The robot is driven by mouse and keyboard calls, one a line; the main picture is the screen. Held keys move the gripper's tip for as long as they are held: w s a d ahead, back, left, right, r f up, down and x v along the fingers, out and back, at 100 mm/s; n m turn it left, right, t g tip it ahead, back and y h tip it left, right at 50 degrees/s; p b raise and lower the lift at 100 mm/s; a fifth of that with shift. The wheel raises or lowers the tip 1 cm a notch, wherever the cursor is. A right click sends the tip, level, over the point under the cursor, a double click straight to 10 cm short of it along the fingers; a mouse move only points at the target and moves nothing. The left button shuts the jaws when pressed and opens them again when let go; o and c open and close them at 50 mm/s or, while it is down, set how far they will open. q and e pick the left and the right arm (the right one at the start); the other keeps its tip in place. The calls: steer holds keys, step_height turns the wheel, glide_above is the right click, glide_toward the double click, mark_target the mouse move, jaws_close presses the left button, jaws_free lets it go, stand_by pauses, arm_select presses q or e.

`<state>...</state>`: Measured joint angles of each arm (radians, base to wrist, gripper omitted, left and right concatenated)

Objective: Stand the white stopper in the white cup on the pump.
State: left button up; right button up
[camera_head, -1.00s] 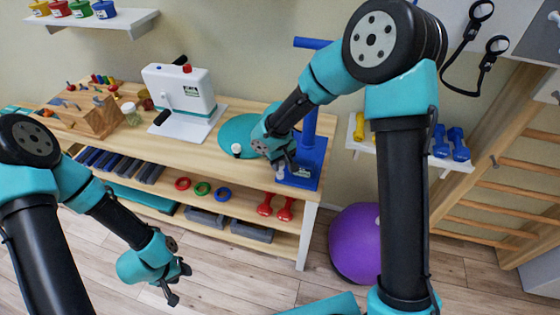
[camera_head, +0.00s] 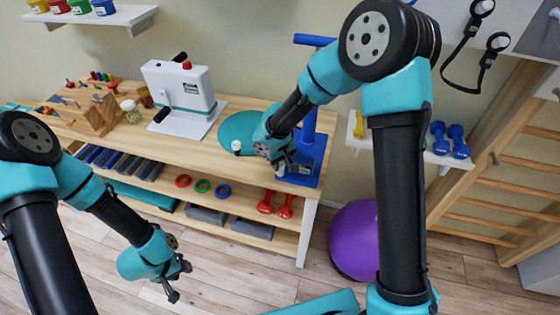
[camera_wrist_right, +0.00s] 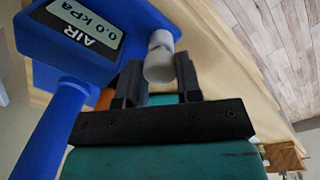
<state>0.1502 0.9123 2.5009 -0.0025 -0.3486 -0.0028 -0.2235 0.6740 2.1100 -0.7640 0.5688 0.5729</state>
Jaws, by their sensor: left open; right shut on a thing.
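The blue pump (camera_head: 304,168) stands at the right end of the wooden bench; its AIR display reads 0.0 kPa in the right wrist view (camera_wrist_right: 85,25). My right gripper (camera_wrist_right: 158,82) is shut on the white stopper (camera_wrist_right: 159,68), close beside the pump's base. A second pale, rounded part (camera_wrist_right: 160,40) lies in line beyond the stopper, by the pump; it looks like the white cup. I cannot tell whether the stopper is in it or only against it. In the head view my right gripper (camera_head: 281,168) largely hides both. My left gripper (camera_head: 178,282) is open and empty, in front of the bench.
A small white-topped item (camera_head: 236,146) stands on the teal mat (camera_head: 232,125), left of my right gripper. A white machine (camera_head: 180,90) is further left. Dumbbells, rings and blocks fill the lower shelves. A purple ball (camera_head: 354,242) is on the floor at right.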

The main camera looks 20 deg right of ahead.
steer(key=shift+f, duration=0.4)
stand_by(0.7)
steer(key=o, duration=1)
steer(key=shift+c, duration=0.2)
steer(key=shift+w+d+r, duration=0.1)
steer(key=shift+c, duration=0.2)
steer(key=c, duration=0.3)
steer(key=shift+o, duration=0.8)
steer(key=shift+r, duration=0.1)
